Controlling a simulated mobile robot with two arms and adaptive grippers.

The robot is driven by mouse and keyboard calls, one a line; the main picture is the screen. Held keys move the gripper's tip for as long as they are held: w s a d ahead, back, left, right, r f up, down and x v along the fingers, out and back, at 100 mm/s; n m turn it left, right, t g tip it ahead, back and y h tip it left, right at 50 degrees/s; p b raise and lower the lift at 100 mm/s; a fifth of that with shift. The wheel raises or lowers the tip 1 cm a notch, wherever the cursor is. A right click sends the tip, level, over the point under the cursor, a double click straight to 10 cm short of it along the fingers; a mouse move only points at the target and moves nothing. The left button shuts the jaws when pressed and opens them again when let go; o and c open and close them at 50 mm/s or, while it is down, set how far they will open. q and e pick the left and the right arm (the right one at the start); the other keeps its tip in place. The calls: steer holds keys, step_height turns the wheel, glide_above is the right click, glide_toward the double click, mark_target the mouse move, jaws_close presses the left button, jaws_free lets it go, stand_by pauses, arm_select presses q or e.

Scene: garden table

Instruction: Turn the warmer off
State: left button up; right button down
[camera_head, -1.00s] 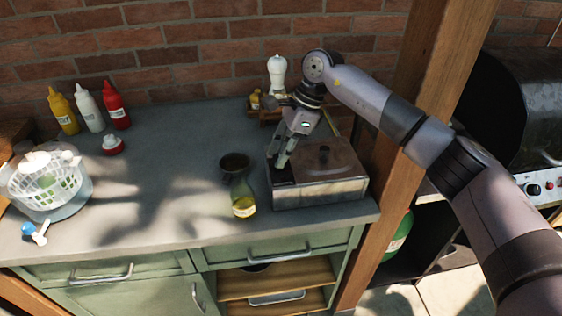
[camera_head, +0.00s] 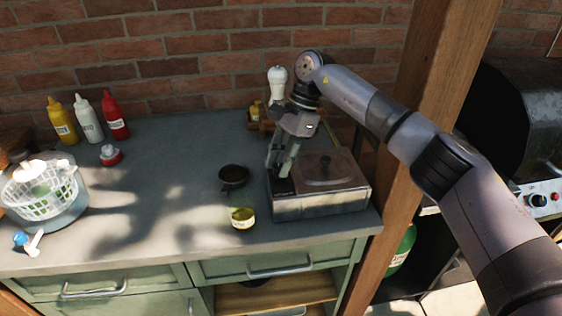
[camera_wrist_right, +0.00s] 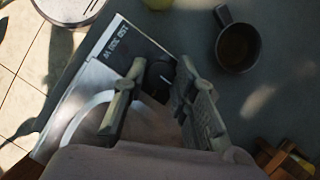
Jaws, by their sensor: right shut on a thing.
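The warmer (camera_head: 320,203) is a low metal box with a brownish lid and handle, at the right end of the counter. In the wrist view its dark control panel (camera_wrist_right: 137,47) carries white lettering and a black round knob (camera_wrist_right: 160,74). My right gripper (camera_head: 282,172) points down at the left end of the warmer. In the wrist view the right gripper (camera_wrist_right: 157,86) has its fingers on either side of the knob, shut on it. The knob's setting is not readable. My left gripper is not in view.
A small dark pan (camera_head: 233,176) and a yellow container (camera_head: 242,218) stand left of the warmer. A white pepper mill (camera_head: 277,82) stands behind it. A wooden post (camera_head: 421,105) rises at the right. The middle of the counter is open.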

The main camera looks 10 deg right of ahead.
steer(key=c, duration=1.3)
jaws_free()
steer(key=shift+c, duration=0.2)
steer(key=v, duration=1.2)
steer(key=shift+f, duration=0.1)
